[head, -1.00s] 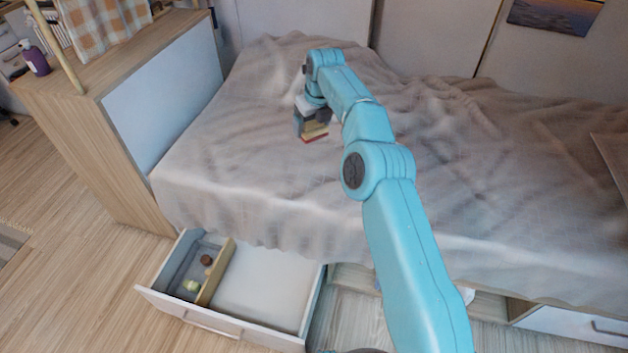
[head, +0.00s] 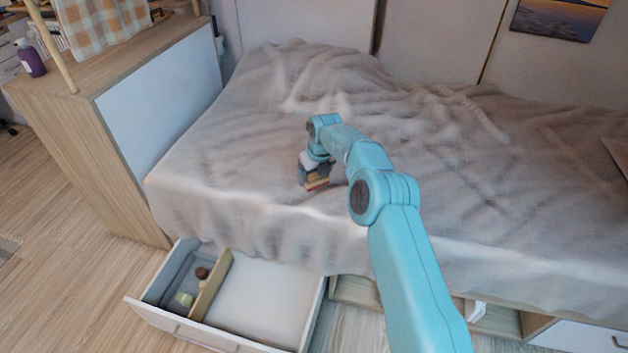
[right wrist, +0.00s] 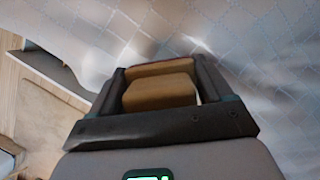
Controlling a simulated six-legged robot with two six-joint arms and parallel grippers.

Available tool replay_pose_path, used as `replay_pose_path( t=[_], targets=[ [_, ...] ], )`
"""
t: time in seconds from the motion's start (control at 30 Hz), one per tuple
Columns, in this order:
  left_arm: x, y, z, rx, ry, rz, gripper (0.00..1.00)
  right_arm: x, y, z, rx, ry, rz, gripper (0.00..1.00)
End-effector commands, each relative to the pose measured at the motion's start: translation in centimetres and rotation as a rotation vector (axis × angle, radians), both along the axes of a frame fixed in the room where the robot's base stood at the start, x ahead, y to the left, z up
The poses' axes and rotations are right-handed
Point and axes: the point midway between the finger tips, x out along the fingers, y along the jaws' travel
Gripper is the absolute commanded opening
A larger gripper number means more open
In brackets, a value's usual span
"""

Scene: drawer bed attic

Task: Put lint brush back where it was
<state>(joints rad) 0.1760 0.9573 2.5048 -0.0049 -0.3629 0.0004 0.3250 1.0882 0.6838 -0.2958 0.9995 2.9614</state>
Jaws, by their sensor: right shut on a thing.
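My right gripper (head: 316,182) is shut on the lint brush (head: 317,184), a small tan block-like thing with a red edge. It is over the front part of the bed, near the blanket; I cannot tell if it touches. In the right wrist view the lint brush (right wrist: 160,93) sits between the two dark fingers. The open drawer (head: 265,300) is under the bed's front edge, below and left of the gripper. A wooden divider (head: 211,285) parts a narrow left compartment from a wide, empty right one. My left gripper is out of view.
The left compartment holds a brown round thing (head: 202,272) and a pale yellow-green thing (head: 185,299). The bed (head: 450,170) has a rumpled blanket hanging over its front edge. A wooden cabinet (head: 110,150) stands at the left. Floor is clear left of the drawer.

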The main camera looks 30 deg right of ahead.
Motion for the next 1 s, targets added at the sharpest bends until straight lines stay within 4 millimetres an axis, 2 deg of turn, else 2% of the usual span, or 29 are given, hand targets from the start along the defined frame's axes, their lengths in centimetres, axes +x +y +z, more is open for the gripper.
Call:
replay_pose_path(
  t=[0.03, 0.1, 0.47, 0.5, 0.53, 0.77, 0.87, 1.0],
  targets=[
    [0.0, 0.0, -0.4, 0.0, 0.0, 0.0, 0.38, 0.0, 0.0, -1.3, 0.001, 0.003, 0.0, 0.51],
    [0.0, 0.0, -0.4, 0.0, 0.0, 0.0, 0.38, 0.0, 0.0, -1.8, 0.0, 0.0, 0.0, 0.51],
    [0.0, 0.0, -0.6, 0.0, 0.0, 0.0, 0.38, 0.0, 0.0, -2.3, 0.0, -0.001, 0.0, 0.51],
    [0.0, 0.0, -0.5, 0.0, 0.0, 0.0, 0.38, 0.0, 0.0, -2.1, 0.0, -0.001, 0.001, 0.93],
    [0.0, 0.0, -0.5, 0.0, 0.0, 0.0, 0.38, 0.0, 0.0, -2.1, 0.0, 0.0, 0.001, 1.0],
    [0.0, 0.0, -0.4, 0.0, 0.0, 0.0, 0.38, 0.0, 0.0, -2.0, 0.0, 0.0, 0.001, 1.0],
    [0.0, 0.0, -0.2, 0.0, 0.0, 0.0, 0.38, -0.1, 0.0, -1.2, 0.0, -0.001, 0.001, 1.0],
    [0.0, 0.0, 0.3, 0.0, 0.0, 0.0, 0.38, -0.8, 0.0, 1.5, -0.002, -0.002, 0.002, 1.0]
  ],
)
